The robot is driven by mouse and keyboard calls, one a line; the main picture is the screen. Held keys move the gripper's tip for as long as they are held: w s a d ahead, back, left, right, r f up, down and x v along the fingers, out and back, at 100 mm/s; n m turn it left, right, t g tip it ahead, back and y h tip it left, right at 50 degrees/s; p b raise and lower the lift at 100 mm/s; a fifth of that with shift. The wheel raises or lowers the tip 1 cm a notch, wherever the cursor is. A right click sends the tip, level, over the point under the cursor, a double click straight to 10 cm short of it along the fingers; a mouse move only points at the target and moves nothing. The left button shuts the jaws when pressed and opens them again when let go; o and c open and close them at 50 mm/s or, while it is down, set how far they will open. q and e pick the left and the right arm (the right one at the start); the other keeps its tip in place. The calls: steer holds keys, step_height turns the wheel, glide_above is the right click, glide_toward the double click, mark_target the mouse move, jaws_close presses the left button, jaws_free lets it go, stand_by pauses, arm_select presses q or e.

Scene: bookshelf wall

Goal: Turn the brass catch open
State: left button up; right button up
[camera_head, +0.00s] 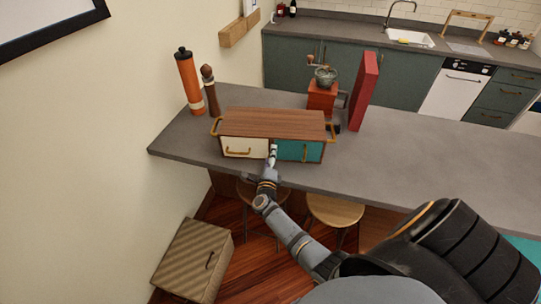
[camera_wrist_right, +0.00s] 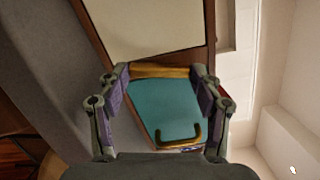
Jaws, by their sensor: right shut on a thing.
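A small wooden cabinet (camera_head: 275,120) stands on the grey counter. Its left door (camera_head: 243,146) is cream and its right door (camera_head: 297,151) is teal; both look shut, each with a brass handle. My right gripper (camera_head: 272,156) is at the cabinet front, where the doors meet. In the right wrist view, the brass catch (camera_wrist_right: 160,71) lies as a bar between the fingertips of my right gripper (camera_wrist_right: 160,75), which is shut on it. The teal door (camera_wrist_right: 165,105) shows between the fingers. The gripper hides the catch in the head view. My left gripper is not in view.
An orange bottle (camera_head: 189,82) and a dark wooden mill (camera_head: 210,92) stand left of the cabinet. A red grinder (camera_head: 322,98) and a red book (camera_head: 363,92) stand behind its right end. Stools (camera_head: 335,211) and a woven box (camera_head: 193,262) are below. The counter's right is clear.

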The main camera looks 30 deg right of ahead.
steer(key=shift+n+p, duration=0.45)
steer(key=shift+n, duration=1.05)
steer(key=o, duration=1.2)
steer(key=shift+c, duration=0.2)
steer(key=shift+a, duration=0.1)
steer(key=v, duration=1.2)
